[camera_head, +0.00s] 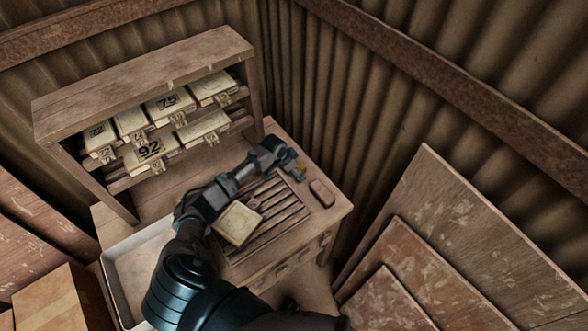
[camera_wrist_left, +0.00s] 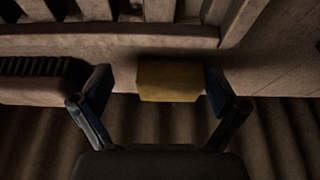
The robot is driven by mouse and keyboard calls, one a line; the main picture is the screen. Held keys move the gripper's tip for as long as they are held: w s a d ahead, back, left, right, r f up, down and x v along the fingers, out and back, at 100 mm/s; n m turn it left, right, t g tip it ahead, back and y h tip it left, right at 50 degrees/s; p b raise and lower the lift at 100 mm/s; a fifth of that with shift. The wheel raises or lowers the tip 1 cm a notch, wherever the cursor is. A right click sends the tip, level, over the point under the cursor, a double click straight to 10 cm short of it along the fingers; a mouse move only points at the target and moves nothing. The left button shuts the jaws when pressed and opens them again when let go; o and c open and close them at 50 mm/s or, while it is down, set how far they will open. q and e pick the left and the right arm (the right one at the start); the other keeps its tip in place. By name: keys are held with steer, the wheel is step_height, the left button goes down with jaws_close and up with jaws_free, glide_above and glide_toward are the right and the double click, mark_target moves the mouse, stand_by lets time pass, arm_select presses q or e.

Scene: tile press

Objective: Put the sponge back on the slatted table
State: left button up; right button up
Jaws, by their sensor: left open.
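The yellow sponge (camera_wrist_left: 170,80) lies on the wooden border of the slatted table (camera_head: 283,232), beside the slats. My left gripper (camera_head: 280,156) is open above the table's far edge. In the left wrist view the sponge is between its two fingers, close to the right finger and with a gap to the left one. I cannot tell whether the right finger touches it. In the head view only a small yellow part of the sponge (camera_head: 288,162) shows by the gripper. My right gripper is not in view.
A pale tile (camera_head: 237,224) lies on the slats. A brown brush-like block (camera_head: 322,193) lies right of the sponge. A shelf (camera_head: 150,80) with numbered tile moulds stands behind, a white tray (camera_head: 125,270) at left. Boards (camera_head: 460,240) lean at right; corrugated walls enclose the corner.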

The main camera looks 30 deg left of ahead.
arm_select(q)
steer(key=shift+s+a+r, duration=0.1)
steer(key=shift+a+r, duration=0.05)
steer(key=shift+r, duration=0.15)
steer(key=v, duration=1.1)
steer(key=shift+a+p, duration=0.25)
steer(key=shift+p, duration=0.2)
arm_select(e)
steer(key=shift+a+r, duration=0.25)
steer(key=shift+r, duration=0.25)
arm_select(q)
steer(key=shift+s+a, duration=0.1)
